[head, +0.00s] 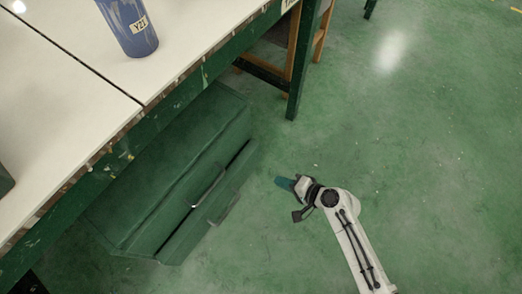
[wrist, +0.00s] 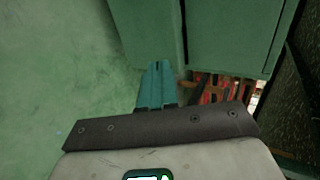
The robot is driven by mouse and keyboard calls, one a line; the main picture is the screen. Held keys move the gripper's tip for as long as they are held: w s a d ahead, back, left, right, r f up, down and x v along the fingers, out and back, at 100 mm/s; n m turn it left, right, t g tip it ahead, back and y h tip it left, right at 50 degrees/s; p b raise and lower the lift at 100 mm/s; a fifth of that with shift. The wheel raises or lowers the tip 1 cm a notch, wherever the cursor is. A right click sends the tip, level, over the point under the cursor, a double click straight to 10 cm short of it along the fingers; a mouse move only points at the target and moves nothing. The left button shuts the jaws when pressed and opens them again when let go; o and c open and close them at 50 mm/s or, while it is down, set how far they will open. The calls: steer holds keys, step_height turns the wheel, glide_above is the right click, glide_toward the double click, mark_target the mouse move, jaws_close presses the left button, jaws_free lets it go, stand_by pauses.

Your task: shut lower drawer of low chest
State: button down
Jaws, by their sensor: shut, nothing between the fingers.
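The low chest (head: 170,170) is dark green and stands on the floor under the table edge in the head view. Its lower drawer (head: 208,226) sticks out from the chest front, with a dark gap behind its front panel and a grey handle. An upper handle (head: 208,188) shows above it. My gripper (head: 280,182) is shut and empty, to the right of the drawer front and apart from it. In the wrist view its teal fingers (wrist: 155,85) are together, in front of and below green panels (wrist: 235,35) of the chest; contact cannot be told there.
The white-topped table (head: 55,80) with a green frame overhangs the chest. A blue cup (head: 130,25) stands on it. A green table leg (head: 301,70) rises behind the chest. Red and dark items (wrist: 222,90) show beside the panels. The floor (head: 430,130) to the right is clear.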

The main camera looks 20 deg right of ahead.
steer(key=b, duration=0.5)
glide_toward(245, 164)
steer(key=x, duration=0.5)
steer(key=shift+s+d+f, duration=0.1)
steer(key=shift+s+f, duration=0.05)
steer(key=shift+f, duration=0.25)
steer(key=shift+w+a, duration=0.45)
steer(key=shift+w, duration=0.15)
steer(key=shift+r, duration=0.1)
